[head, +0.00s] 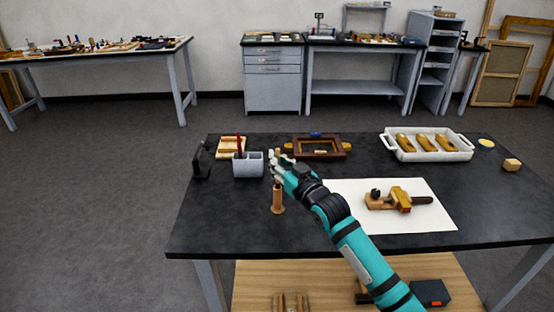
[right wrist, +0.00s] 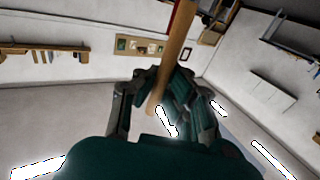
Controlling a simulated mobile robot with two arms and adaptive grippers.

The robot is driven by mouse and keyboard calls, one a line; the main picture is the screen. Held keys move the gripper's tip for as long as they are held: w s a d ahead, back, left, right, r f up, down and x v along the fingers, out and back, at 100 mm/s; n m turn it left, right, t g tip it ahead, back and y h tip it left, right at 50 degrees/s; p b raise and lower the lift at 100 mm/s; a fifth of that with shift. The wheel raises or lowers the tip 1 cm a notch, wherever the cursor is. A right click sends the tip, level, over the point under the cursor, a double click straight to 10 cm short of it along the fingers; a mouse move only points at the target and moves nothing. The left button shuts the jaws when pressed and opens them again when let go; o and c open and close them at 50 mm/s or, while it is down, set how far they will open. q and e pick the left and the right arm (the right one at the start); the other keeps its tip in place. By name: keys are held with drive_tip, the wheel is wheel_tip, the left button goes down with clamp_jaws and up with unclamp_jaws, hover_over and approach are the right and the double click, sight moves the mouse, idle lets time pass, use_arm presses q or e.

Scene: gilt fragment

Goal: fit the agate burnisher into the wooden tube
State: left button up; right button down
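The wooden tube (head: 278,201) stands upright on the dark table, on a wider foot, left of the white sheet. My right gripper (head: 275,163) is just above and behind it. It is shut on a slim wooden-handled tool, which I take for the agate burnisher (head: 277,153); its upper end shows above the fingers. In the right wrist view the pale wooden shaft (right wrist: 171,60) runs between the fingers (right wrist: 145,95). The fingers hide part of the tool, and I cannot tell whether its lower end touches the tube. My left gripper is not in view.
A grey divided holder (head: 248,171) with a red stick stands close left of the gripper. A brown frame (head: 342,148) lies behind. A white tray (head: 389,147) holds gilt pieces. Wooden parts (head: 400,200) lie on the white sheet (head: 440,217). The front left tabletop is clear.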

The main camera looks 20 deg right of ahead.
drive_tip(key=shift+f, duration=0.6)
drive_tip(key=c, duration=1.5)
unclamp_jaws()
drive_tip(key=shift+r, duration=0.9)
drive_tip(key=b+v, duration=0.1)
drive_tip(key=v, duration=1.1)
drive_tip(key=shift+f, duration=0.15)
